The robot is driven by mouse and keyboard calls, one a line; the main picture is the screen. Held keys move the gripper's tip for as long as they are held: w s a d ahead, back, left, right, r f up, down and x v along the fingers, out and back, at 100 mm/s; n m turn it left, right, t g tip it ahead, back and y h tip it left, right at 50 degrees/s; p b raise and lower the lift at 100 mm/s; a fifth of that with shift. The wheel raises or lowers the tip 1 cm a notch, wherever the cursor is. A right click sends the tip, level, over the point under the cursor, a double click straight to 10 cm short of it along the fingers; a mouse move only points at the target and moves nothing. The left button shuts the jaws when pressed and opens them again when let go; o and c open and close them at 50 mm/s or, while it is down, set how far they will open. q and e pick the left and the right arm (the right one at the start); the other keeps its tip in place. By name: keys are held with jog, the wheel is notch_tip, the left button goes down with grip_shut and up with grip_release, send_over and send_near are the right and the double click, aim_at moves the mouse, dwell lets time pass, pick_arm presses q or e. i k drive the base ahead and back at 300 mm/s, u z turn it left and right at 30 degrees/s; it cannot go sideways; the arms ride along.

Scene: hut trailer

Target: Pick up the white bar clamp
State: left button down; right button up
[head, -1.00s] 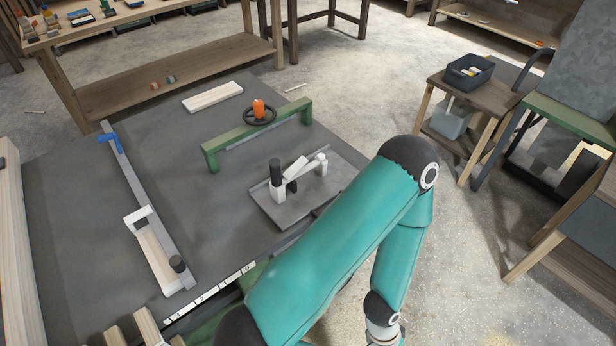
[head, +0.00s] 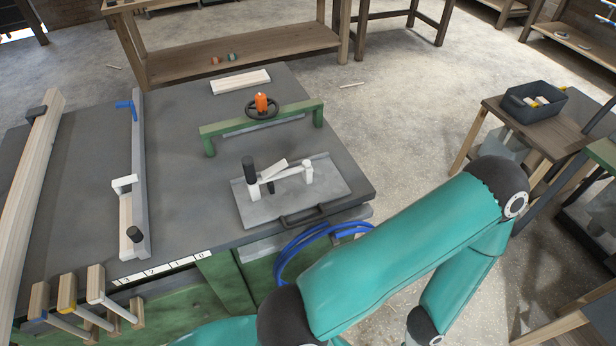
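A long bar clamp lies on the grey bench top (head: 190,150) at the left. It has a grey bar (head: 138,160), a blue piece (head: 127,107) at its far end, a white jaw part (head: 124,184) and a dark knob (head: 134,234) at its near end. A second clamp-like device with a white arm (head: 270,173) and a black handle stands on a grey plate (head: 325,190) at the bench's right. Neither gripper shows.
A green bridge-shaped frame (head: 225,127) with an orange-topped wheel (head: 262,104) stands behind the plate. A pale board (head: 240,81) lies at the back. A long wooden beam (head: 28,190) lies at the left edge. Blue hose (head: 290,260) hangs at the front.

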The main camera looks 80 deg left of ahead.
aim_at(253, 183)
jog(key=z, duration=0.5)
jog(key=i, duration=0.25)
jog(key=u, duration=2.65)
jog(key=i, duration=0.2)
jog(key=u, duration=1.8)
jog(key=k, duration=0.5)
jog(key=u, duration=0.2)
jog(key=i, duration=0.5)
jog(key=z, duration=0.25)
jog(key=k, duration=0.4)
